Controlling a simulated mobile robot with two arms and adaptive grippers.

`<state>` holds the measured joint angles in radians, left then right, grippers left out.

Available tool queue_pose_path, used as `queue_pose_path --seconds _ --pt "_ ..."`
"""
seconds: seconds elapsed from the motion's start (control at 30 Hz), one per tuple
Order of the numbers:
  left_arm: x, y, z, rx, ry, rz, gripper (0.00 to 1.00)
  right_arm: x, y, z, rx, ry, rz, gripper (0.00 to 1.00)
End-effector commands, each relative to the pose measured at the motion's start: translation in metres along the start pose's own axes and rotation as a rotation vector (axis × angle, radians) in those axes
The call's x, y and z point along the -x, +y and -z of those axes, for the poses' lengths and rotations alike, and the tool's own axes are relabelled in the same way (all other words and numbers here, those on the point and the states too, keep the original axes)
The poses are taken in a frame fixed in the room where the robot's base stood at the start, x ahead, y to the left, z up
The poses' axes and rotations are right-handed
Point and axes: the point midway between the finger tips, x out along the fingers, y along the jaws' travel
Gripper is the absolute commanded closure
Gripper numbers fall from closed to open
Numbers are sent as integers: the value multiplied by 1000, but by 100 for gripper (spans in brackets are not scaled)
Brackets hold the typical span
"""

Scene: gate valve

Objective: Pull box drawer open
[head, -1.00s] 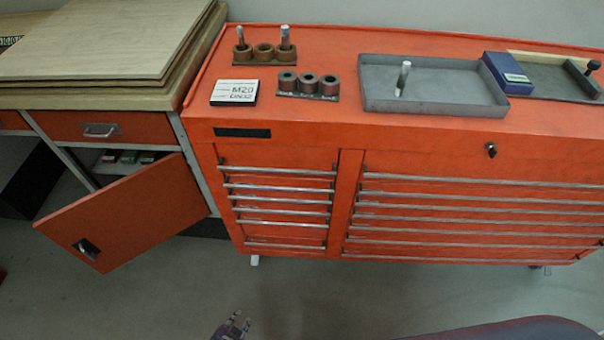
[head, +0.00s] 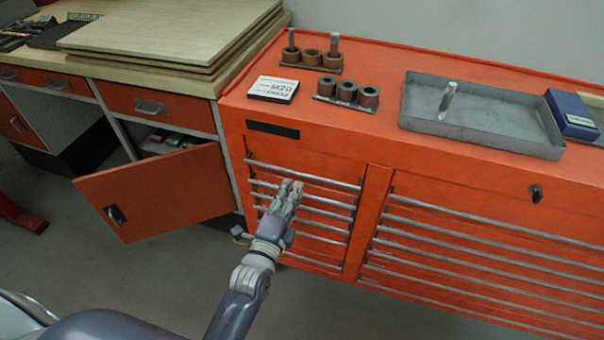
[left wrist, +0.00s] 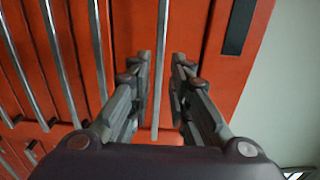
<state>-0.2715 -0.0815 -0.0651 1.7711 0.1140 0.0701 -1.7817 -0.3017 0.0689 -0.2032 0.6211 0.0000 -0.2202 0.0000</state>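The orange tool chest (head: 330,110) has a narrow left column of drawers with long silver bar handles. The top bar handle (head: 325,178) of that column runs below a black label. My left gripper (head: 290,188) is in front of the upper handles of this column. In the left wrist view, the left gripper (left wrist: 159,75) is open, and a bar handle (left wrist: 160,60), the one nearest the black label, lies between its two fingers without visible contact. How far the fingers stand from the drawer front is unclear. The drawers look closed. My right gripper is out of view.
A grey tray (head: 480,125), ring parts (head: 347,92) and a white card (head: 274,89) sit on the chest. An orange cabinet door (head: 160,190) stands open to the left. A wooden workbench (head: 150,50) adjoins the chest.

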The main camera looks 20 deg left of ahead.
Motion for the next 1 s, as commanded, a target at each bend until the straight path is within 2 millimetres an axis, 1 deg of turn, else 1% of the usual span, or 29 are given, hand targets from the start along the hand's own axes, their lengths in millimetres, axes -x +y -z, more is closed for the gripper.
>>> queue_pose_path --seconds 0.03,0.2,0.3,0.4,0.57,0.8,0.83,0.9,1.0 --pt "-11 -1 0 0 0 2 82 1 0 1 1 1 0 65" --pt "-40 0 0 0 1 0 82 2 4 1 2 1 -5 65" --pt "-54 0 0 1 1 -1 82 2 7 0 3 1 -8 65" --pt "-62 0 0 1 1 -1 82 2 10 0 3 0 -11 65" --pt "-68 1 0 1 1 -3 82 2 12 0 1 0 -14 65" --pt "-69 1 0 1 1 -3 82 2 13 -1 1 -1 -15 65" --pt "-69 1 0 1 1 -3 86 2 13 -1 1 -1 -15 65" --pt "-69 1 0 1 1 -3 100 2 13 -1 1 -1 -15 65" --pt "-69 1 0 1 1 -3 100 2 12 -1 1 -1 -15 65"
